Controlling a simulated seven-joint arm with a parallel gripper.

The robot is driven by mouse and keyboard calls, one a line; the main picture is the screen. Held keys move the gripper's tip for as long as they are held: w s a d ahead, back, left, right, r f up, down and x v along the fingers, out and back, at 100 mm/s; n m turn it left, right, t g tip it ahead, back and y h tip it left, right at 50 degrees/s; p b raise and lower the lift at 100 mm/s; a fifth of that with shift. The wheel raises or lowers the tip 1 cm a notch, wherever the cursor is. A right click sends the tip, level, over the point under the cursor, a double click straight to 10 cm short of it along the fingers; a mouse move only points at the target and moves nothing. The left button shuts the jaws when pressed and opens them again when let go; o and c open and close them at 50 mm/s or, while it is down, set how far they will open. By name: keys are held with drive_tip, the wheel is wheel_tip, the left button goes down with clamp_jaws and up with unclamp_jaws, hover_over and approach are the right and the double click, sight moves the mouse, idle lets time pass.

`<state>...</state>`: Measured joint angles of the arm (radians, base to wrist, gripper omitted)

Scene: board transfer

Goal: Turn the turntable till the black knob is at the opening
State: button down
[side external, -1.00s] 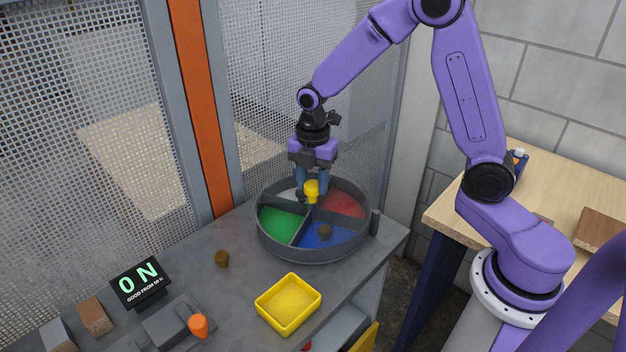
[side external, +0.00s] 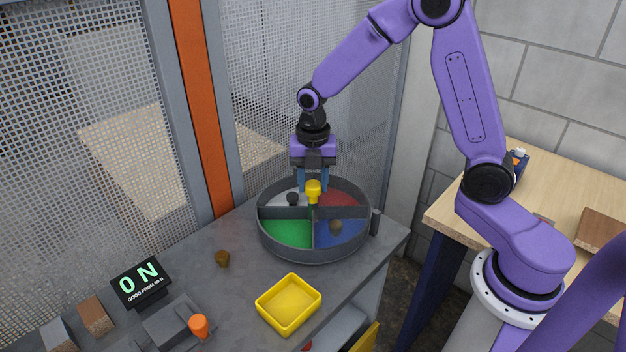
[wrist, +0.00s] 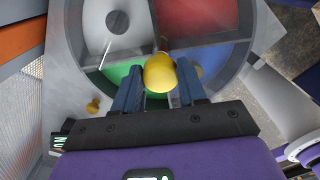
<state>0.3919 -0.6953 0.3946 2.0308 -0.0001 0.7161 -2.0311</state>
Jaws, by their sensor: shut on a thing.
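The round grey turntable (side external: 266,238) stands on the bench, split by dividers into white, red, green and blue compartments. A yellow knob (side external: 313,187) rises from near its middle. My gripper (wrist: 160,88) is shut on the yellow knob, with its blue fingers on either side of it. The black knob (side external: 292,199) is in the white compartment at the back left; it also shows in the wrist view (wrist: 117,22). A grey-brown knob (side external: 336,227) is in the blue compartment at the front right. I cannot clearly make out the opening.
A dark post (side external: 375,222) stands at the turntable's right edge. A yellow tray (side external: 289,304), a small brown knob (side external: 222,258), an ON display (side external: 140,283) and an orange-topped lever (side external: 198,326) are on the bench. Mesh panels stand close behind.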

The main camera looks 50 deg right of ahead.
drive_tip(key=shift+a+r, duration=0.1)
idle(0.5)
drive_tip(key=c, duration=0.6)
unclamp_jaws()
wheel_tip(320, 180, up, 17)
drive_tip(key=shift+r, duration=0.15)
